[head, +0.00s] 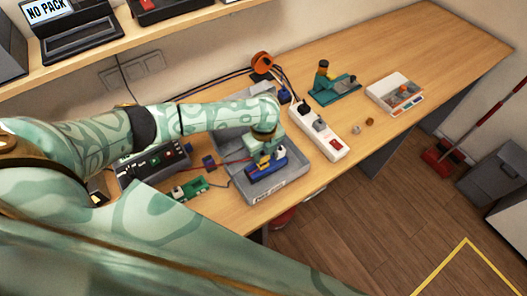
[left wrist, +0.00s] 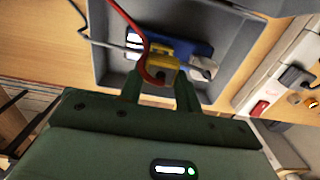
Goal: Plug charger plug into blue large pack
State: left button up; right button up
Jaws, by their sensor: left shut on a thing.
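The blue large pack (head: 266,170) lies in a grey tray (head: 287,190) and also shows in the left wrist view (left wrist: 200,46). My left gripper (head: 265,150) is over the pack. In the left wrist view my left gripper (left wrist: 160,82) is shut on a yellow plug (left wrist: 157,66), probably the charger plug, with a red wire running up from it. The plug is close against the pack's near side; I cannot tell whether it is seated in a socket. A pale connector (left wrist: 203,69) is beside it. My right gripper is not in view.
A dark charger box (head: 150,168) stands left of the tray, with a green board (head: 190,189) in front. A white power strip (head: 320,132) lies right of the tray. A green tool (head: 335,88) and a white parts box (head: 395,92) stand farther right. The table's far right is clear.

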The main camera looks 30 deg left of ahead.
aim_at(263, 155)
pick_arm(q)
jog(key=shift+f+b, duration=0.8)
jog(key=shift+f, duration=0.5)
jog(key=o, duration=1.1)
jog(key=shift+c, duration=0.2)
jog(key=shift+r, duration=0.1)
notch_tip(263, 155, up, 16)
jog(key=p, duration=0.4)
